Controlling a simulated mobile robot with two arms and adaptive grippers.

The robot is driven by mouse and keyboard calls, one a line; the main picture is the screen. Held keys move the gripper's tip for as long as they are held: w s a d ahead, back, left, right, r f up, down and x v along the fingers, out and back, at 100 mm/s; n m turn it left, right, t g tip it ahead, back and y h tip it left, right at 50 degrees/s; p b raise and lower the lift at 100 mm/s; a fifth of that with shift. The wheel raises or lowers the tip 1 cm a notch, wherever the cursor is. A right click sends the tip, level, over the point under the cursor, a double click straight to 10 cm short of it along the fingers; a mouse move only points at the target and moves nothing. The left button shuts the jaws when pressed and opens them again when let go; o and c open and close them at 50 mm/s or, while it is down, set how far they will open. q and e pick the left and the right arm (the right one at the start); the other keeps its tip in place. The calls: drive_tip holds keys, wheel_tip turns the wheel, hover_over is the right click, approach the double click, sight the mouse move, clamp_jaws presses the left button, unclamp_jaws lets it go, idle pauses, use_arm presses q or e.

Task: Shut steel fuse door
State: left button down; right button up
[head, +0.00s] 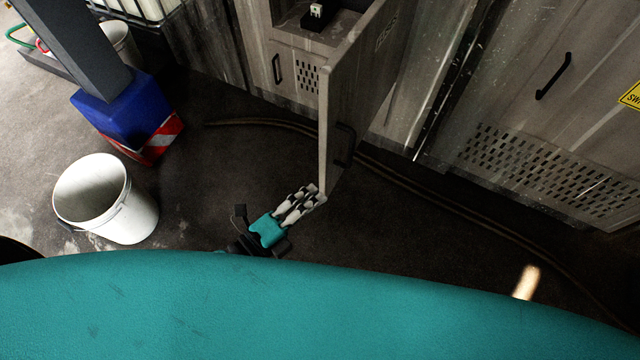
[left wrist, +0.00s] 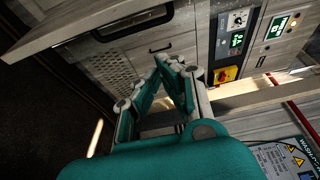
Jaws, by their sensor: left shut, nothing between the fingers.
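The steel fuse door (head: 362,85) is a grey scuffed panel standing open, swung out from its cabinet (head: 290,45). A dark handle (head: 345,146) is on its right-hand face in the head view. My left gripper (head: 312,195) is shut and empty, with its fingertips by the door's lower free corner. I cannot tell whether they touch it. In the left wrist view the shut fingers (left wrist: 170,64) show in the middle, and a grey panel with a dark handle (left wrist: 125,22), seemingly the door, crosses the upper left. My right gripper is not in view.
A white bucket (head: 105,200) stands on the floor at left, near a blue block with red-and-white striping (head: 130,118). A hose (head: 440,195) runs along the floor under the door. A closed cabinet (head: 560,120) stands right. The left wrist view shows a red-yellow switch (left wrist: 225,74).

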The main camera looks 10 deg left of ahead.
use_arm(q)
drive_tip(key=p+x, duration=0.2)
drive_tip(key=x, duration=0.9)
drive_tip(key=shift+w+a+p, duration=0.1)
drive_tip(key=shift+w+a, duration=0.1)
drive_tip(key=shift+a, duration=0.55)
drive_tip(key=shift+w+a+p, duration=0.1)
drive_tip(key=shift+w+a, duration=0.05)
drive_tip(key=shift+a, duration=0.6)
drive_tip(key=shift+w+a+p, duration=0.1)
drive_tip(key=shift+w+a, duration=0.1)
drive_tip(key=shift+a, duration=0.5)
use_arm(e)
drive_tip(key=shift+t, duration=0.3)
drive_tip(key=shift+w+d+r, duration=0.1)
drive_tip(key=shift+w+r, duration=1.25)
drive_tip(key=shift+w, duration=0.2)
